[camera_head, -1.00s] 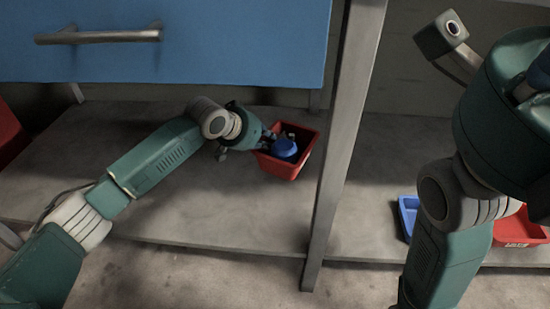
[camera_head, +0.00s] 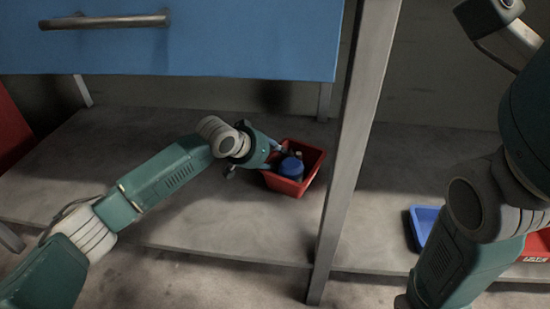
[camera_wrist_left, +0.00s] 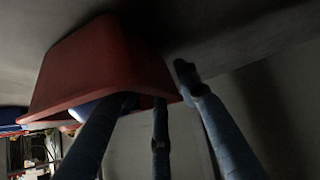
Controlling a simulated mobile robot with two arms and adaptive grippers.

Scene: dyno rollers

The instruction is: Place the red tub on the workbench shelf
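The red tub (camera_head: 290,187) sits on the lower shelf of the workbench (camera_head: 215,220), left of the grey post. It holds a blue-lidded container (camera_head: 291,167) and some small items that are hard to make out. My left gripper (camera_head: 253,160) is at the tub's left side, its fingers spread, one by the rim and one outside to the left. In the left wrist view the red tub (camera_wrist_left: 105,65) fills the upper left; two fingers overlap its rim and the third stands apart. Whether any finger touches the tub is unclear.
A grey post (camera_head: 350,150) stands just right of the tub. A blue drawer (camera_head: 200,45) with a metal handle hangs above the shelf. A blue bin (camera_head: 422,224) and another red bin (camera_head: 537,243) lie right of the post. The shelf left of the tub is clear.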

